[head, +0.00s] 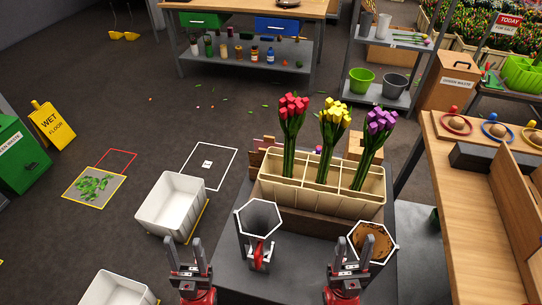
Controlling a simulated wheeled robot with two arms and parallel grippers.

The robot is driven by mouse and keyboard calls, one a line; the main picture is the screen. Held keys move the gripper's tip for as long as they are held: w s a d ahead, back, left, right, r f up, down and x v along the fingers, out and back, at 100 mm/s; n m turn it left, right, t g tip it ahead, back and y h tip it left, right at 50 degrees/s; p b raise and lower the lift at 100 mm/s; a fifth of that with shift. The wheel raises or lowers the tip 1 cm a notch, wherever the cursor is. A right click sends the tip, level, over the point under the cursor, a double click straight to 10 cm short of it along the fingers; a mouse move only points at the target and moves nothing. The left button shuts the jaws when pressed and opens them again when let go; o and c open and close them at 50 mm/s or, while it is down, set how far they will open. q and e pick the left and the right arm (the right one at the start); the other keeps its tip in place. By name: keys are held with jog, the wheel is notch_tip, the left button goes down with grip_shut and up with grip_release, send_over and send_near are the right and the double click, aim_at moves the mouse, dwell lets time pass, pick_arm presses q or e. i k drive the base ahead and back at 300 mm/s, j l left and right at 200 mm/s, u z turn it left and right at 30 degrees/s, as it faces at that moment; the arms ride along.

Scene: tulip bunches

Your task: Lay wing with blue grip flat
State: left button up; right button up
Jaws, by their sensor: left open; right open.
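I cannot clearly pick out a wing with a blue grip. A small blue-purple piece (318,150) shows behind the cream crate, mostly hidden. On the right wooden bench (450,185) stand a dark slab (478,157) and upright wooden boards (519,180); no blue grip shows on them. A blue ring (494,130) lies at the bench's far side between a red and a yellow ring. My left gripper (186,247) is open and empty at the bottom, left of the grey hexagonal bucket. My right gripper (343,247) is open and empty, left of the brown-filled hexagonal bucket.
The cream crate (320,198) holds red, yellow and purple tulip bunches upright. The grey hexagonal bucket (260,218) and brown-filled bucket (371,242) stand before it. A white bin (171,207) is on the floor at left. Floor beyond is mostly open.

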aim_at(524, 217)
jog(key=k+l+z, duration=0.1)
jog(key=l, duration=0.4)
jog(key=k+l+z, duration=0.1)
jog(key=l, duration=0.4)
jog(key=k+l+z, duration=0.1)
jog(key=l, duration=0.45)
jog(key=k+l+z, duration=0.1)
jog(key=l, duration=0.45)
jog(key=k+l+z, duration=0.1)
jog(key=l, duration=0.4)
jog(key=k, duration=0.1)
